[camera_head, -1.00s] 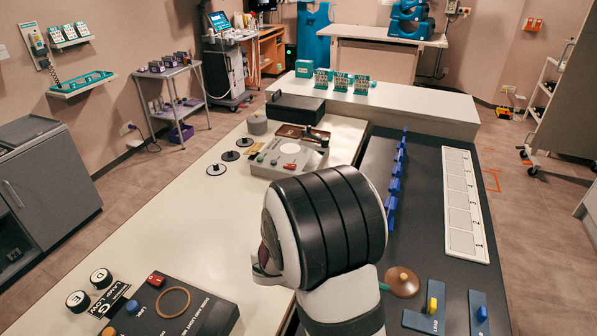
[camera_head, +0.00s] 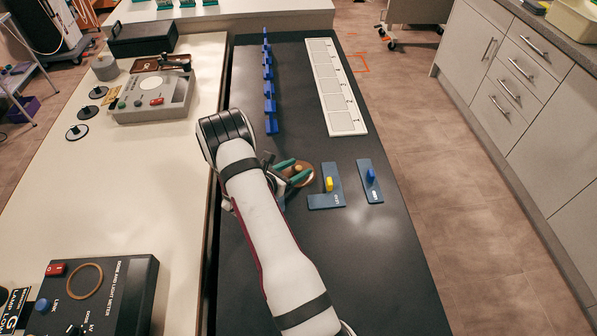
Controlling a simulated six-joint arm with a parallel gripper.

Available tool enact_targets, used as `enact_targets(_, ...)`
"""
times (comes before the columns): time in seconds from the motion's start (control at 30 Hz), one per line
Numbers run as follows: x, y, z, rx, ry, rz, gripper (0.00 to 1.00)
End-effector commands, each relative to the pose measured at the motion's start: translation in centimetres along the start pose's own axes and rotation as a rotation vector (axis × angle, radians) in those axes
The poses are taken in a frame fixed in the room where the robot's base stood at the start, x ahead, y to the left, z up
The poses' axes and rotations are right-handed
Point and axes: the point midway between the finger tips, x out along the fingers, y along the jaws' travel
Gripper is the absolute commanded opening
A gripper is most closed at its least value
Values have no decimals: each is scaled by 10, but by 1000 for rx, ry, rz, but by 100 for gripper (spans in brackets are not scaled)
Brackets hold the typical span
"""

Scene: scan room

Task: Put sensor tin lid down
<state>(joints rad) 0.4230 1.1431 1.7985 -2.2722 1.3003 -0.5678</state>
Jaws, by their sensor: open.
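A round brown lid (camera_head: 308,169) with a small knob, which looks like the sensor tin lid, is on the dark bench top (camera_head: 330,265), left of the yellow-knobbed blue plate. My gripper (camera_head: 292,170) is at the lid, its two green fingers open on either side of the knob. The fingers cover part of the lid. I cannot tell whether they touch the knob.
Blue plates with a yellow knob (camera_head: 329,184) and a blue knob (camera_head: 371,175) lie just right of the lid. Several blue upright pieces (camera_head: 269,88) and a white panel (camera_head: 337,92) lie beyond. A grey box (camera_head: 152,98) and black meter (camera_head: 122,288) stand left.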

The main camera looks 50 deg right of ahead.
Motion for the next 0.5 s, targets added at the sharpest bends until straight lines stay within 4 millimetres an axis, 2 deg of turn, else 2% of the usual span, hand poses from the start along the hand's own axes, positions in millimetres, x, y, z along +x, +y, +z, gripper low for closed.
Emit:
enact_targets(0.1,11,0,0,-1,1,0,59)
enact_targets(0.3,12,0,0,-1,1,1,57)
enact_targets(0.5,11,0,0,0,1,1,21)
